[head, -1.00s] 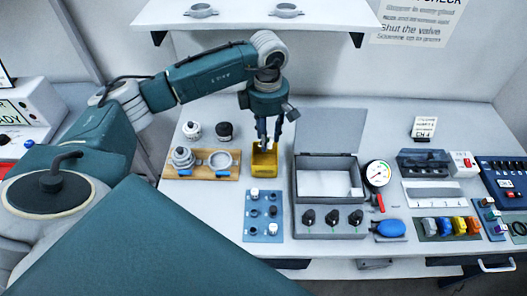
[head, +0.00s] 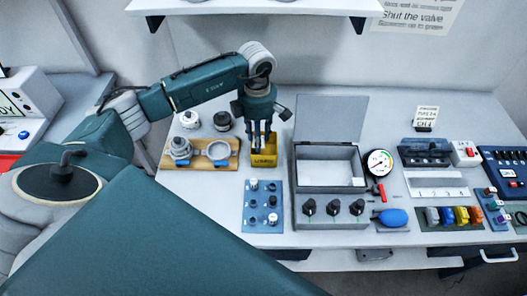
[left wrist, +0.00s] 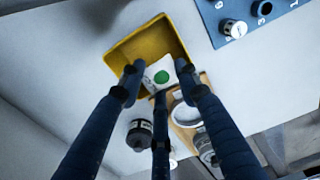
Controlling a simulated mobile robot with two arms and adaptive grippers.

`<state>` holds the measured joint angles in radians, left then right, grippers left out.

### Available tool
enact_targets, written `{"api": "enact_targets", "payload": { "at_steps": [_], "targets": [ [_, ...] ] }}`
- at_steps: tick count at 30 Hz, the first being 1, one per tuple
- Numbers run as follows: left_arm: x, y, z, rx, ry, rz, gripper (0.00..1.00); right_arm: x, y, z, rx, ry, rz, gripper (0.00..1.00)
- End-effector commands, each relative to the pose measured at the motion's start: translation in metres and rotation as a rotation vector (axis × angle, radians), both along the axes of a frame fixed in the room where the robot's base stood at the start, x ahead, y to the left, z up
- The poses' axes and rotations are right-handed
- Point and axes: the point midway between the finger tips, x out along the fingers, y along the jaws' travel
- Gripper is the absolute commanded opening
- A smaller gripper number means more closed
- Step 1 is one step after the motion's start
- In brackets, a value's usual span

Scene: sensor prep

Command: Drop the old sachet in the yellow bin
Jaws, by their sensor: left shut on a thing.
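The yellow bin (head: 264,161) stands on the bench, left of the grey lidded box. My left gripper (head: 262,146) points down at it, fingertips at its opening in the head view. The left wrist view shows the yellow bin (left wrist: 147,45) beyond the fingers. There, the three fingers of my left gripper (left wrist: 160,78) are shut on the old sachet (left wrist: 161,74), a small white packet with a green dot. In the head view I cannot make out the sachet. How deep the fingertips are is unclear. My right gripper is not in view.
Close left of the bin is a wooden board (head: 201,161) with metal parts. A blue panel (head: 263,218) with knobs lies in front, and the open grey box (head: 328,179) stands to the right. A black-capped jar (head: 222,121) stands behind the board.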

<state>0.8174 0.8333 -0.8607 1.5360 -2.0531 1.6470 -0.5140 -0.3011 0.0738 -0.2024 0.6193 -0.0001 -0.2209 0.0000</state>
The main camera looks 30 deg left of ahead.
Motion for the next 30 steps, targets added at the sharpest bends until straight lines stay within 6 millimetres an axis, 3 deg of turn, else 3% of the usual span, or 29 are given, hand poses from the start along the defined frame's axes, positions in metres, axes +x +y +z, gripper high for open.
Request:
{"api": "enact_targets", "payload": {
  "at_steps": [3, 4, 7, 19, 30],
  "targets": [
    [0.000, 0.000, 0.001, 0.000, 0.000, 0.000, 0.20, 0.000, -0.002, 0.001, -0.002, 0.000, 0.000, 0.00],
    [0.000, 0.000, 0.001, 0.000, 0.000, 0.000, 0.35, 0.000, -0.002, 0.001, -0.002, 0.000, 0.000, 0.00],
    [0.000, 0.000, 0.001, 0.000, 0.000, 0.000, 0.55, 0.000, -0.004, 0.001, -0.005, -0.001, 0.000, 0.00],
    [0.001, 0.000, 0.008, 0.000, -0.004, 0.000, 0.55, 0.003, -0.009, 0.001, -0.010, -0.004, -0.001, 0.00],
    [0.002, 0.000, 0.081, 0.000, -0.005, 0.000, 0.55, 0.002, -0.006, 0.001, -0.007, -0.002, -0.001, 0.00]
  ]
}}
